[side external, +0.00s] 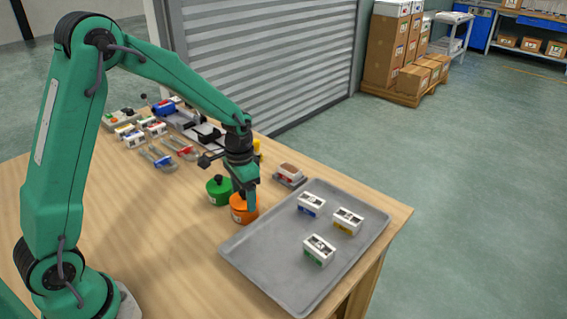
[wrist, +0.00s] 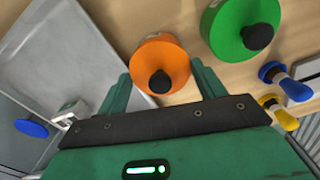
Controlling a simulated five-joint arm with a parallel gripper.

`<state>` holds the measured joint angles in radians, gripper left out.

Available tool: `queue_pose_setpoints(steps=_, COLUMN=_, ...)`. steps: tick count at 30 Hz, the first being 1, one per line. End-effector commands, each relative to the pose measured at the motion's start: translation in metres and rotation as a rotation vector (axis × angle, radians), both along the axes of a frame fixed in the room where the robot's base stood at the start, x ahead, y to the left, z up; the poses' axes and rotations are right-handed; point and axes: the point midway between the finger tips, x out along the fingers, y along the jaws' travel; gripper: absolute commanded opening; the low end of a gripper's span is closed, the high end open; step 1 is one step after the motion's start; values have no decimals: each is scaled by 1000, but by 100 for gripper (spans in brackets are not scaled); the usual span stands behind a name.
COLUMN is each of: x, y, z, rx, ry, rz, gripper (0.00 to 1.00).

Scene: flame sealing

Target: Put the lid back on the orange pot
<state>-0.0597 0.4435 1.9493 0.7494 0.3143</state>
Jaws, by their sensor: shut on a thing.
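The orange pot (side external: 239,214) stands on the wooden table beside the tray's near left edge. Its round orange lid (wrist: 177,64) with a black knob (wrist: 160,82) fills the space between my two green fingers in the wrist view. My gripper (side external: 246,195) points down over the pot and is shut on the lid. The lid is right at the pot's top; I cannot tell whether it is fully seated or slightly above, because my fingers hide part of the rim. A similar green pot (side external: 218,194) with a black knob stands close by, also seen in the wrist view (wrist: 236,28).
A grey tray (side external: 270,250) holds three white blocks with blue, yellow and green parts. A brown-topped item (side external: 290,172) sits behind it. Several tools and small parts crowd the table's back left. The near table surface is clear.

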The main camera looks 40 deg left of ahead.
Motion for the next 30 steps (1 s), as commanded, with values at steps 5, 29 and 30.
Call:
queue_pose_setpoints(steps=5, x=0, y=0, z=0, rx=0, ry=0, rz=0, gripper=47)
queue_pose_setpoints(steps=29, x=0, y=0, z=-1, rx=0, ry=0, rz=0, gripper=94)
queue_pose_setpoints(steps=30, x=0, y=0, z=-1, rx=0, ry=0, rz=0, gripper=94)
